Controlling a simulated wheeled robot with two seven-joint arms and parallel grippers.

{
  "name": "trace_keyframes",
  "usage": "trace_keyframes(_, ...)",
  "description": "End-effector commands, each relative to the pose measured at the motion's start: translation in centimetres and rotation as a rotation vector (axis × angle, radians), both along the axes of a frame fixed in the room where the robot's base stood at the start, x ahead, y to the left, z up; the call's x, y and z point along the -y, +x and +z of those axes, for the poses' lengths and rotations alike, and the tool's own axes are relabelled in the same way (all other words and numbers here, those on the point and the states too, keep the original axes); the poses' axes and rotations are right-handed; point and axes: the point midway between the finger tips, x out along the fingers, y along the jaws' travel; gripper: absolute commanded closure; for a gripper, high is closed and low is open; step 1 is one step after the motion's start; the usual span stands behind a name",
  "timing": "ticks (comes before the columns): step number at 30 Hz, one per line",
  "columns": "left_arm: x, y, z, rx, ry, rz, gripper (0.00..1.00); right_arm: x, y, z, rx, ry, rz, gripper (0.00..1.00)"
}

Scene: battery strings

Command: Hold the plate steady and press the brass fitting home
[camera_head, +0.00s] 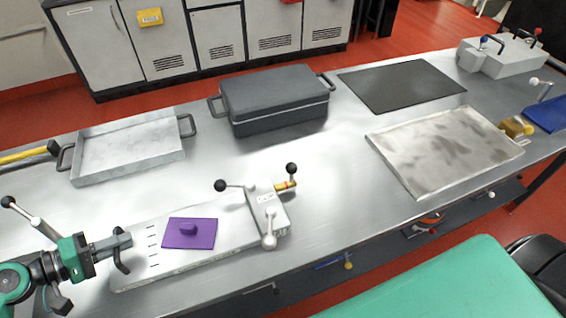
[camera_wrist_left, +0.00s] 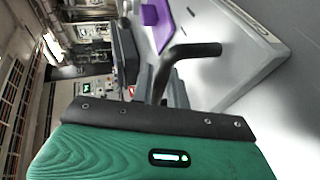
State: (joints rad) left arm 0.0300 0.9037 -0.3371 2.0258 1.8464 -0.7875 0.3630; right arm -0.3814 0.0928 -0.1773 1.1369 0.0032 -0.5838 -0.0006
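A pale plate (camera_head: 215,258) lies along the front of the metal bench, with a dark handle (camera_head: 121,262) at its left end. A purple pad (camera_head: 203,233) with a raised grip lies on the plate. At the plate's right end stands a clamp block (camera_head: 265,208) with ball-ended levers. A small brass fitting (camera_head: 286,185) with a red band sits at its right side. My left gripper (camera_head: 122,244) is at the plate's handle. The handle also shows in the left wrist view (camera_wrist_left: 190,56), but the finger gap and any contact are unclear. My right gripper is not in view.
A shallow tray (camera_head: 130,148) stands at the back left and a dark lidded case (camera_head: 275,100) at the back middle. A black mat (camera_head: 400,84) and a stained metal tray (camera_head: 445,150) lie to the right. The bench between the clamp block and stained tray is clear.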

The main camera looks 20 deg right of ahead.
Motion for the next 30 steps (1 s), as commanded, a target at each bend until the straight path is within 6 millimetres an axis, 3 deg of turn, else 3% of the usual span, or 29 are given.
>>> trace_keyframes(2,-0.02,0.01,0.03,0.000,0.000,0.000,1.00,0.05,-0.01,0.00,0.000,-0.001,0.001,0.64)
trace_keyframes(30,-0.07,0.07,-0.33,0.001,0.000,0.003,1.00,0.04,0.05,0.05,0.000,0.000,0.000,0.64)
